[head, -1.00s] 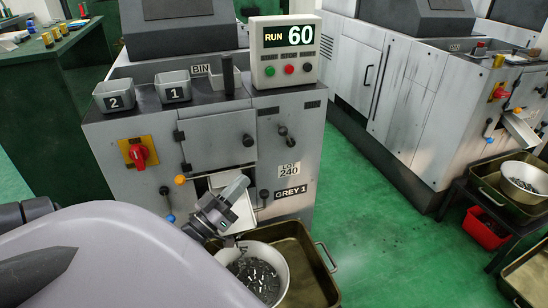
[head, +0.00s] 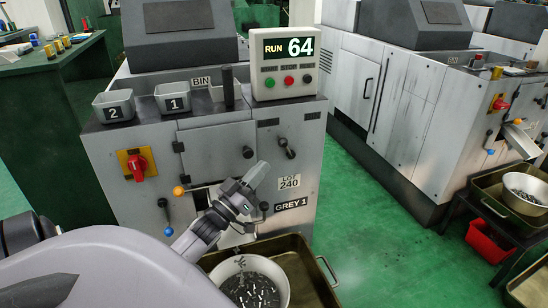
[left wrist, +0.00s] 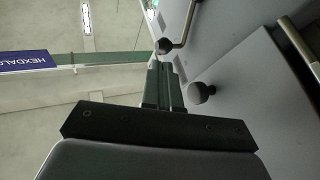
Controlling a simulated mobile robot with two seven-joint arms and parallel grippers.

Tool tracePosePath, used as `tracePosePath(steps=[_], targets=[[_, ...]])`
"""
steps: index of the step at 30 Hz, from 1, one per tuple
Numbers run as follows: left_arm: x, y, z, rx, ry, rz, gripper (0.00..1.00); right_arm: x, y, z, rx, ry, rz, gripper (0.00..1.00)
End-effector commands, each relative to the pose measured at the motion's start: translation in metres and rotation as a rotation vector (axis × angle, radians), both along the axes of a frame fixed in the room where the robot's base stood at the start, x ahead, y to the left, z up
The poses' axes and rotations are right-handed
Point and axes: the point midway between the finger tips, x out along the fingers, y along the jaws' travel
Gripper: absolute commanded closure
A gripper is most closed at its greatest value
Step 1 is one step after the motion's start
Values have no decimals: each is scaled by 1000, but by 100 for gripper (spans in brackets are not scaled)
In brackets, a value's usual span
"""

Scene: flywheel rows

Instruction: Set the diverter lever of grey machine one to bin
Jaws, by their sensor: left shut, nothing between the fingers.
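Grey machine one (head: 222,150) carries a GREY 1 label (head: 291,204) in the head view. Black knobs (head: 248,152) sit further right. I cannot tell for certain which is the diverter lever. My left gripper (head: 257,174) is shut and empty in front of the panel, right of the coloured knobs, and hides part of the chute opening. My right gripper is not in view.
A white bowl (head: 232,270) with dark metal parts sits in a brass-coloured bin (head: 290,246) below the chute. A counter box (head: 285,84) on top reads RUN 64. Cups marked 2 (head: 114,112) and 1 (head: 174,104) stand beside it.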

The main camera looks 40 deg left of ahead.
Motion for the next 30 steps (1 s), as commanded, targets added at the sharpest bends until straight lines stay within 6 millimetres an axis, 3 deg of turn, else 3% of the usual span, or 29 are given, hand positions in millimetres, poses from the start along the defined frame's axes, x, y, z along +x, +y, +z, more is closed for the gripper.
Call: tracePosePath(steps=[6,12,30], targets=[[33,0,14,1,-2,0,100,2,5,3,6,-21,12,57],[49,0,21,-1,0,0,100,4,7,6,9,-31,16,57],[53,0,26,3,9,0,100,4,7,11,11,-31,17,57]])
